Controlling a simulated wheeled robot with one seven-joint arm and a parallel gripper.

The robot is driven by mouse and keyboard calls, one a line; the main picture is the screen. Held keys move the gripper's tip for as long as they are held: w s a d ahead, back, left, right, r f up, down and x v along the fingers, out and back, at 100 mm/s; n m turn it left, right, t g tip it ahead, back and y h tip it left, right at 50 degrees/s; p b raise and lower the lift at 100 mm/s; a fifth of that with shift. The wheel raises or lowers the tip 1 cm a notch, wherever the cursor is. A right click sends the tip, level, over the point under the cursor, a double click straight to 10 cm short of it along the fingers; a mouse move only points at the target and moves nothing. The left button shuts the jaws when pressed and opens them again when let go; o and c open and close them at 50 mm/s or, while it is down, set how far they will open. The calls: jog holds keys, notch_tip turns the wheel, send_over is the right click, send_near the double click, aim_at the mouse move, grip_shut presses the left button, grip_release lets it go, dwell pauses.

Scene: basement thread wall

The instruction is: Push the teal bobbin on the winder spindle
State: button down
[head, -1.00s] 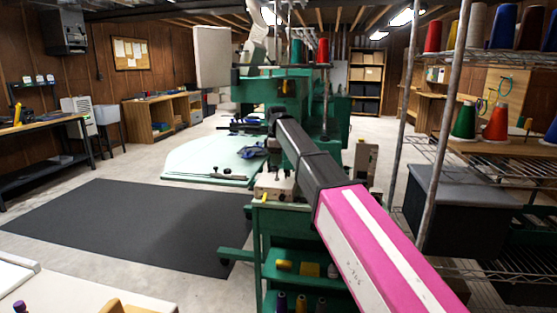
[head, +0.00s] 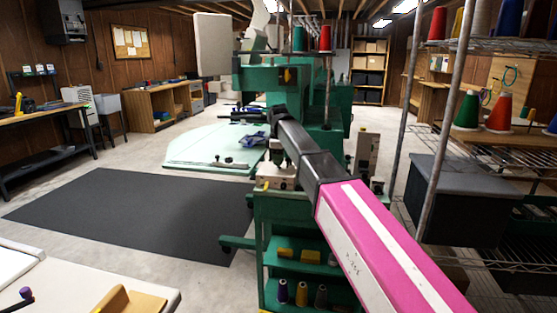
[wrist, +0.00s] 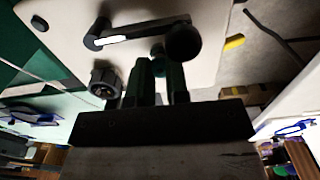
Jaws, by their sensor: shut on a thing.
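My gripper (wrist: 161,82) shows from behind in the wrist view, its two dark green-lit fingers close together. Between their tips is a small dark teal piece, the teal bobbin (wrist: 157,54), mostly hidden by the fingers. Beyond it is the pale winder housing (wrist: 140,22) with a black-and-white crank lever, a round black knob (wrist: 184,43) and a ribbed black dial (wrist: 104,80). I cannot make out the spindle or tell whether the bobbin touches it. In the head view my arm reaches to the pale box (head: 276,180) on the green cart; the fingertips are not clear there.
The green machine (head: 290,95) and its pale table (head: 212,150) stand behind the cart. Thread spools sit on the cart's lower shelf (head: 315,290). A wire rack (head: 440,120) with cones stands close on the right. The dark floor mat (head: 130,215) is clear.

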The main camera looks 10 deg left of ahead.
jog(key=shift+f, duration=0.2)
dwell(0.3)
jog(key=c, duration=1)
grip_release()
jog(key=shift+c, duration=0.2)
jog(key=shift+r, duration=0.15)
